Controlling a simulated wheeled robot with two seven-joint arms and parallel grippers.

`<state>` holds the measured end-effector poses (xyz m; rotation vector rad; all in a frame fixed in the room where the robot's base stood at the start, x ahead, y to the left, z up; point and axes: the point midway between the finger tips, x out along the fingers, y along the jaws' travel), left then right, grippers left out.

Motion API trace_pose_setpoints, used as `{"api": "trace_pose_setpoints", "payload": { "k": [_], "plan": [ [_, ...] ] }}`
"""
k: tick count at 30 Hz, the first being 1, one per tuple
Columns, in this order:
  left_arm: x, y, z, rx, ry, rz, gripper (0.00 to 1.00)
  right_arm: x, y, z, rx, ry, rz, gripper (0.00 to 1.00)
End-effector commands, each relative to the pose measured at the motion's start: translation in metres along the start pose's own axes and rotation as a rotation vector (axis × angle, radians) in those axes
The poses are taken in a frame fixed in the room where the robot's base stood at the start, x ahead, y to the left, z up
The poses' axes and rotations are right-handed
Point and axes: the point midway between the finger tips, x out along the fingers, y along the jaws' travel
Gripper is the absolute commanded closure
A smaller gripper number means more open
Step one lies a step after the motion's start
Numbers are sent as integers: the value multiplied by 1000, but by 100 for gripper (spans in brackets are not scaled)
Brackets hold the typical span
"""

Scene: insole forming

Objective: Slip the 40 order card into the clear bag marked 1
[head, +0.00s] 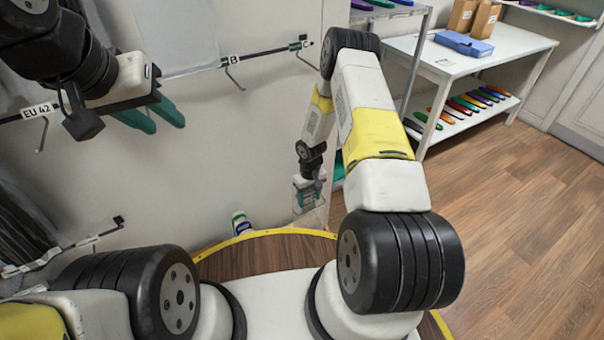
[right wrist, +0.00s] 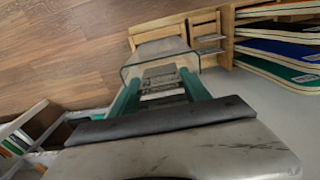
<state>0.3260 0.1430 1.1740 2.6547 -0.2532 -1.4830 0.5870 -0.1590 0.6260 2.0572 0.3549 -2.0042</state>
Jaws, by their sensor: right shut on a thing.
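My right gripper (head: 308,188) is low in front of the wall in the head view. In the right wrist view its teal fingers (right wrist: 160,88) are around a clear, see-through piece (right wrist: 160,62) that looks like a clear bag. In the head view this clear piece (head: 310,212) hangs below the fingers. I cannot read any mark on it. My left gripper (head: 150,116) is at upper left near the wall, its teal fingers apart with nothing seen between them. I cannot make out the 40 order card in either view.
Wall rails carry labels "EU 42" (head: 40,110) and "B" (head: 233,58). A white table (head: 510,45) at upper right bears a blue box (head: 464,44) and brown bags, with coloured insoles on its lower shelf. A wooden rack (right wrist: 225,35) shows in the right wrist view. Floor at right is clear.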

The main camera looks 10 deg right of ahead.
Motion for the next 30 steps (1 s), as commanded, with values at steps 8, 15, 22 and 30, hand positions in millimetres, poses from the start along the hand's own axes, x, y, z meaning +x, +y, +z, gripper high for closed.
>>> {"api": "trace_pose_setpoints", "payload": {
  "k": [8,15,22,30],
  "plan": [
    [0,0,0,0,0,0,64,12,0,20,4,-40,-4,29],
    [0,0,0,0,0,0,64,12,1,21,6,-41,-4,20],
    [0,0,0,0,0,0,64,3,1,19,6,-37,-3,20],
    [0,0,0,0,0,0,64,-47,1,9,4,-15,1,20]
  ]
}}
